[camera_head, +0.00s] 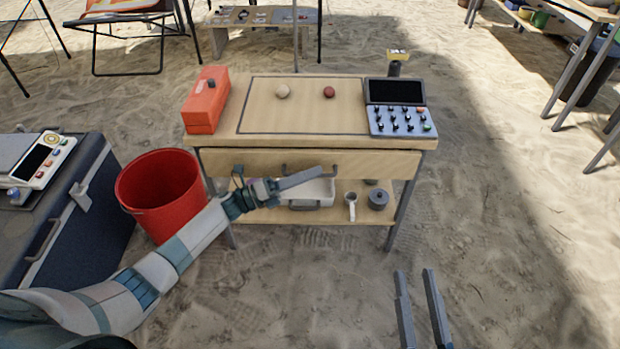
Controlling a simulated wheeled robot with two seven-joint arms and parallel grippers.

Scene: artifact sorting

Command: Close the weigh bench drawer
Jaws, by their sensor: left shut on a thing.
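The weigh bench (228,125) stands ahead of me with a light wooden top. Its wooden drawer front (385,164) sits just under the top, with a dark line between them; how far out the drawer is, I cannot tell. A dark handle (284,168) shows on the drawer front, partly hidden by my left gripper. My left gripper (318,173) reaches across the drawer front from the left and is shut at the handle. My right gripper (421,272) is low in the picture, in front of the bench, with its fingers apart and nothing between them.
On the bench top are an orange box (206,100), two small round pieces and a control panel (402,119). The lower shelf holds a white tray (306,203), a mug and a grey pot (378,199). A red bucket (160,190) stands left, near my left arm.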

